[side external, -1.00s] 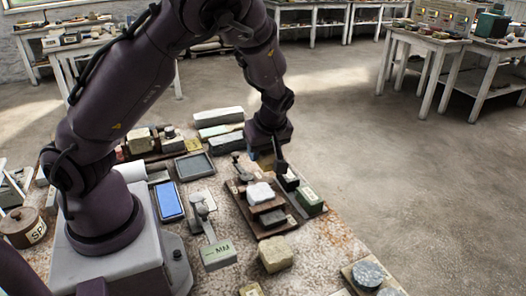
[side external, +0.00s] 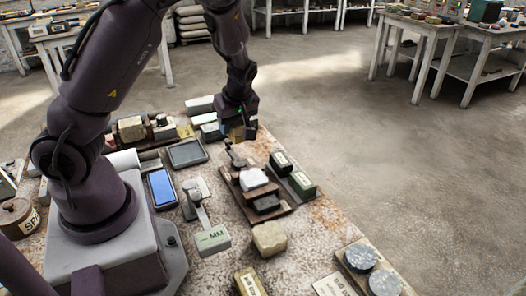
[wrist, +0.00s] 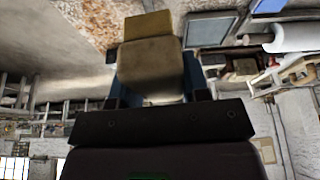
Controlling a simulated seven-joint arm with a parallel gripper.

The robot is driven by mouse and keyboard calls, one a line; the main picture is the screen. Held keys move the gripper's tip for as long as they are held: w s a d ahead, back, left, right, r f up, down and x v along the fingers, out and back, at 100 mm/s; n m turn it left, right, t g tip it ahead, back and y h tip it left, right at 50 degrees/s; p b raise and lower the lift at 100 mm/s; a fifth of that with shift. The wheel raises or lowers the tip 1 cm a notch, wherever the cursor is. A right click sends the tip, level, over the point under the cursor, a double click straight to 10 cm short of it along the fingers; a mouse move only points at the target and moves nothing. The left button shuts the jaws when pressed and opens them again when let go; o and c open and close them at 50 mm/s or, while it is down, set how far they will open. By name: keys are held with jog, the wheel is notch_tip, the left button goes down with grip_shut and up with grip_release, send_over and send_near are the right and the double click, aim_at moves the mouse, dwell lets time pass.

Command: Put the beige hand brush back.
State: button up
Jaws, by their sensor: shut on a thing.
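My gripper (side external: 238,128) hangs above the far right part of the speckled work table, beyond the dark wooden tray (side external: 246,208). In the wrist view my gripper (wrist: 160,82) has its two bluish fingers on either side of a beige block with a tan end, which looks like the beige hand brush (wrist: 150,62). It is shut on it. In the side view only a small tan part of the brush (side external: 237,135) shows under the dark wrist. It appears clear of the table, but the gap is hard to judge.
The wooden tray holds a white lump (side external: 254,178) and dark blocks. A beige block (side external: 269,238) lies in front.

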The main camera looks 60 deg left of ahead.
jog(key=shift+w+a+m, duration=0.15)
jog(key=shift+a+m, duration=0.15)
jog(key=shift+a, duration=0.05)
jog(key=w+a+f, duration=0.4)
jog(key=w+a, duration=0.1)
jog(key=w, duration=0.3)
send_over(262, 146)
jog(key=d, duration=0.2)
jog(key=f, duration=0.5)
jog(key=shift+s, duration=0.4)
jog(key=shift+w+a+f, duration=0.1)
jog(key=shift+w+f, duration=0.05)
jog(key=shift+w+a+f, duration=0.1)
jog(key=shift+f, duration=0.8)
jog(key=shift+w+a+f, duration=0.1)
jog(key=shift+f, duration=0.8)
jog(key=shift+f, duration=0.1)
jog(key=o, duration=0.8)
jog(key=shift+o, duration=0.2)
